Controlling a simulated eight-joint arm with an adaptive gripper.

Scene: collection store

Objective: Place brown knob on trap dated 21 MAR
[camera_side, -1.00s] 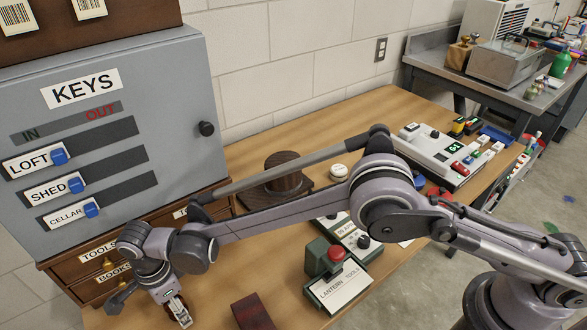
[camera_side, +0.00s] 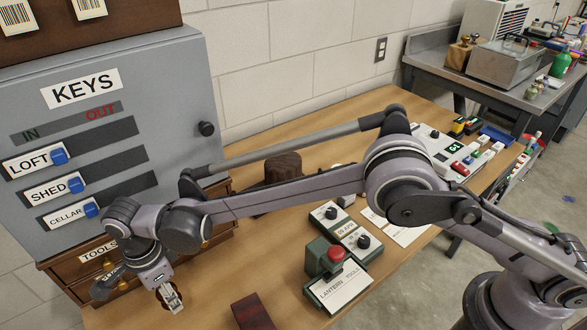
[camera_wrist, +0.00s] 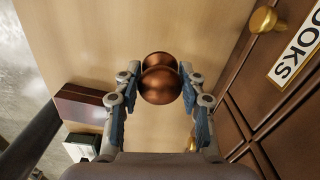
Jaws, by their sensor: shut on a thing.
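In the wrist view, the round, coppery brown knob (camera_wrist: 161,86) sits between the two fingers of my gripper (camera_wrist: 157,75), which is shut on it. In the side view my gripper (camera_side: 171,298) is at the lower left, by the front of the drawers; the knob is too small to make out there. Two small units with black knobs stand mid-table: one (camera_side: 328,214) is next to a label that seems to read 09 APR, and the other (camera_side: 364,243) has a label I cannot read. I cannot make out 21 MAR anywhere.
A green box with a red button (camera_side: 325,255) and a lantern tools card stands in front of the units. A dark red block (camera_side: 252,312) lies near the table's front edge. The grey key cabinet (camera_side: 180,110) stands on wooden drawers (camera_side: 75,275) at left.

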